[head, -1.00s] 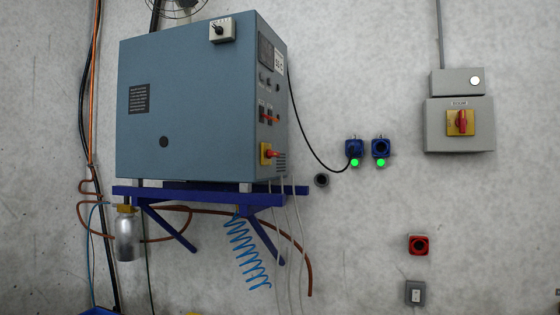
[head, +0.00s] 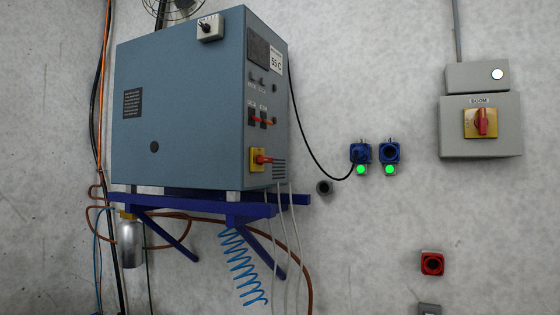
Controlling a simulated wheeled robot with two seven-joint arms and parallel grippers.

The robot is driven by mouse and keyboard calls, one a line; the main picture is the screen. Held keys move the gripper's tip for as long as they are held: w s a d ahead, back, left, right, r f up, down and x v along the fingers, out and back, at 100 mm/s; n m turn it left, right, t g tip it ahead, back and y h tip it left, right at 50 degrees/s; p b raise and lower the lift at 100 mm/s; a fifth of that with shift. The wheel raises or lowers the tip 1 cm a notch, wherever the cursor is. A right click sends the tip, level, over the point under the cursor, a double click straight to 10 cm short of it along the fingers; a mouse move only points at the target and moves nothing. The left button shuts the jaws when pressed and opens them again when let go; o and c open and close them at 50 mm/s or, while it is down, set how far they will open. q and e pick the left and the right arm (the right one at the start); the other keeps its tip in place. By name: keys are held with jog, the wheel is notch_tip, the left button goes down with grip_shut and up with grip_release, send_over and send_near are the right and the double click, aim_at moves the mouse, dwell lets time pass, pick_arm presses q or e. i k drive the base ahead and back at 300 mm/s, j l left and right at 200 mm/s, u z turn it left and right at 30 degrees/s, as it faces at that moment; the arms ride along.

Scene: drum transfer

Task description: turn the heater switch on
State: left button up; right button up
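The blue-grey heater cabinet (head: 180,115) sits on a blue wall bracket (head: 215,205). Its narrow front panel faces right and has a dark display with a small white plate reading about "55 C" (head: 276,62). Below are small knobs and a pair of dark switches with red levers (head: 263,118); their labels are too small to read. Lower down, a red rotary handle on a yellow plate (head: 260,159) points sideways to the right. I cannot tell which of these is the heater switch. Neither gripper shows in the head view.
Two blue sockets (head: 361,152) (head: 389,153) show green lights; a black cable runs to the left one. A red device (head: 432,264) is lower right. Grey cables and a blue coil hang below the bracket.

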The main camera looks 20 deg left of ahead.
aim_at(261, 159)
jog(key=i+l+u, duration=0.1)
jog(key=i+l, duration=0.15)
jog(key=i+l+u, duration=0.1)
jog(key=l, duration=0.35)
jog(key=i+l, duration=0.3)
jog(key=i+l+u, duration=0.15)
jog(key=l, duration=0.3)
jog(key=i+l+u, duration=0.1)
jog(key=i+l, duration=0.15)
jog(key=l, duration=0.2)
